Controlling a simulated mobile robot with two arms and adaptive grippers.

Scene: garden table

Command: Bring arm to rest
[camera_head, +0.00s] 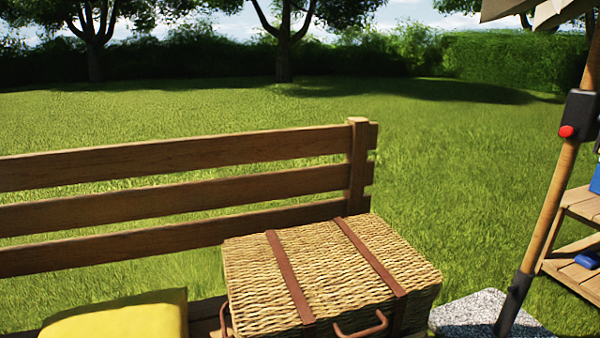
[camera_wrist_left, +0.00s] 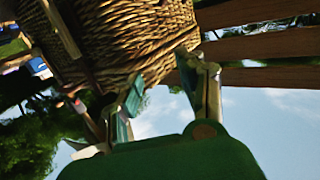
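My left gripper (camera_wrist_left: 163,85) shows only in the left wrist view. Its two fingers with teal pads stand apart, with sky between them and nothing held. The wicker basket (camera_wrist_left: 125,40) is just beyond the fingertips there; I cannot tell whether they touch it. In the head view the closed wicker basket (camera_head: 330,268), with two brown straps and a handle, sits on the wooden bench (camera_head: 190,190) at its right end. Neither arm shows in the head view. My right gripper is in neither view.
A yellow cushion (camera_head: 120,316) lies on the bench left of the basket. A parasol pole (camera_head: 545,215) with a black box and red button (camera_head: 566,131) rises from a stone base (camera_head: 480,315) at right. A wooden shelf (camera_head: 575,270) with blue items stands beyond. Grass lies behind.

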